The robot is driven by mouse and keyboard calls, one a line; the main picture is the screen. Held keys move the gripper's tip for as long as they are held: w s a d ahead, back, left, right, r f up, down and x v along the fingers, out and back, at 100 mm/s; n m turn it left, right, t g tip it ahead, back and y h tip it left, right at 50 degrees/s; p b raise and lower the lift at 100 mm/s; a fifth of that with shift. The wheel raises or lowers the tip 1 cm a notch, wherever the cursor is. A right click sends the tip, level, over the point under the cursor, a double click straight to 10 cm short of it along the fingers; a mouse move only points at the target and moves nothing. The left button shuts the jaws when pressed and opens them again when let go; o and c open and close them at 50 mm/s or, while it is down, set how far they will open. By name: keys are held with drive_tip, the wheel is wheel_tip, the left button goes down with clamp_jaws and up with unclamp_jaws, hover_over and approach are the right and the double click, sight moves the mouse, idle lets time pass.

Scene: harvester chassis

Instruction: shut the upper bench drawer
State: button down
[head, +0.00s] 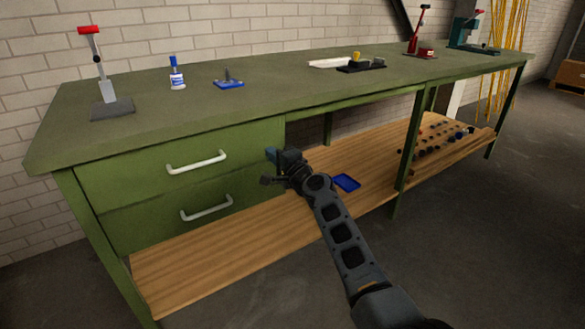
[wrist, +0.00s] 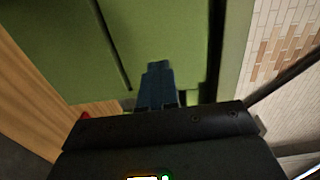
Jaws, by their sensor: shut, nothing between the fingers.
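The upper bench drawer (head: 140,160) is a green front with a white bar handle (head: 196,162), at the left of the bench in the head view. It looks nearly flush with the lower drawer front; whether a small gap remains is hard to tell. My gripper (head: 271,155) is at the right end of the upper drawer front, right of the handle. Its blue fingers are together and empty. In the wrist view the fingertips (wrist: 157,68) point at the green drawer front (wrist: 165,35); whether they touch it cannot be told.
The lower drawer (head: 150,220) has its own white handle (head: 206,207). The green benchtop (head: 250,105) holds several tools. A wooden lower shelf (head: 220,245) carries a blue tray (head: 346,183). Green bench legs stand right of my arm. The grey floor in front is clear.

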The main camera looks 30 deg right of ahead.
drive_tip(key=s+a+f+n+g+h+p, duration=0.1)
drive_tip(key=s+a+f+n+p, duration=0.15)
drive_tip(key=s, duration=1.05)
drive_tip(key=s+a+f+n+g+p, duration=0.1)
drive_tip(key=s+a+f+n+p, duration=0.15)
drive_tip(key=s, duration=0.95)
drive_tip(key=s+a+f+n+g+h+p, duration=0.1)
drive_tip(key=s+a+f+n+p, duration=0.15)
drive_tip(key=s, duration=1.05)
drive_tip(key=s+a+r+n+p, duration=0.1)
drive_tip(key=s+a+r+n, duration=0.1)
drive_tip(key=s+r, duration=0.4)
drive_tip(key=s+a+r+n+y+p, duration=0.1)
drive_tip(key=s+r+n, duration=0.4)
drive_tip(key=s, duration=0.6)
drive_tip(key=s+a+r+n+y+p, duration=0.1)
drive_tip(key=s+a+r+n+p, duration=0.1)
drive_tip(key=s+r, duration=0.6)
drive_tip(key=shift+s+a+n, duration=0.4)
drive_tip(key=shift+a+n, duration=0.35)
drive_tip(key=shift+a, duration=0.15)
